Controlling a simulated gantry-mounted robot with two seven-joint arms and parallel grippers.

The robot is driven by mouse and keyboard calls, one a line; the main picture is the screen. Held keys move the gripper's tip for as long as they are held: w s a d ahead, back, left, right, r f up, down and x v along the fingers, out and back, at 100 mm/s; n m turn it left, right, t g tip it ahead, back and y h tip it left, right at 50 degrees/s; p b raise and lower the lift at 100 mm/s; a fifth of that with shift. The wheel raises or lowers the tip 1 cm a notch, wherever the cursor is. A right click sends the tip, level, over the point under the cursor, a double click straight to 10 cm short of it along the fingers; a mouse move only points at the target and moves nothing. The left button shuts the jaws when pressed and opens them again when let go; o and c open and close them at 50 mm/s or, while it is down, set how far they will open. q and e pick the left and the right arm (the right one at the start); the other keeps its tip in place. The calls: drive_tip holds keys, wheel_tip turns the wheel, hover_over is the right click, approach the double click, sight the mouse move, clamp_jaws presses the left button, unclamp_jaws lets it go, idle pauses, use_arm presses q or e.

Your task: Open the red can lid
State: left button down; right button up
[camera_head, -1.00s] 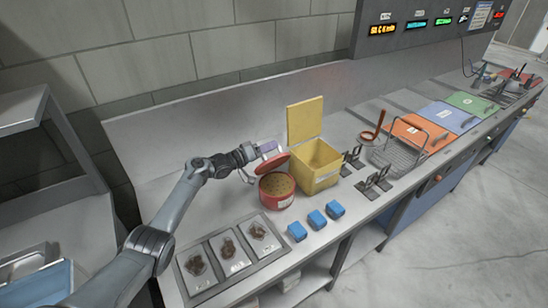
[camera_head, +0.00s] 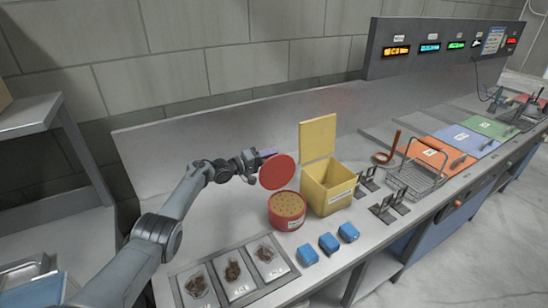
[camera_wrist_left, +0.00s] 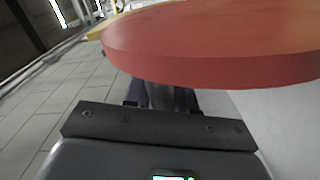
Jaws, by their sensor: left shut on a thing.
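The red can (camera_head: 287,212) stands on the steel counter, its top uncovered and tan, dotted contents showing inside. Its red round lid (camera_head: 279,171) stands steeply tilted above the can's back edge, flat face toward the head camera. My left gripper (camera_head: 262,160) is shut at the back of the lid, and the lid hides its fingertips. In the left wrist view the red lid (camera_wrist_left: 215,50) fills the top, close in front of the gripper; the grip itself is hidden there too. My right gripper is in neither view.
A yellow box (camera_head: 328,187) with its lid raised stands right of the can. Blue blocks (camera_head: 328,243) sit in front. A tray with compartments (camera_head: 232,273) is at the front left. A wire basket (camera_head: 425,172) is farther right. The wall is behind.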

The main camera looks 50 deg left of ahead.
use_arm(q)
drive_tip(key=shift+d+f, duration=0.1)
drive_tip(key=shift+f, duration=0.3)
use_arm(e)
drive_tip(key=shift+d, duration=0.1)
use_arm(q)
drive_tip(key=c, duration=1.1)
unclamp_jaws()
drive_tip(key=shift+o, duration=0.2)
drive_tip(key=shift+d, duration=0.1)
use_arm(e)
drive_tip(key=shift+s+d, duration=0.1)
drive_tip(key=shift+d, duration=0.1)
use_arm(q)
drive_tip(key=shift+r, duration=0.2)
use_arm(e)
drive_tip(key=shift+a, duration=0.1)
use_arm(q)
drive_tip(key=shift+s+a+r+p, duration=0.15)
drive_tip(key=shift+s+a+p, duration=0.05)
drive_tip(key=shift+s+p, duration=0.5)
drive_tip(key=p+v, duration=0.4)
drive_tip(key=v, duration=0.5)
drive_tip(key=shift+s, duration=0.2)
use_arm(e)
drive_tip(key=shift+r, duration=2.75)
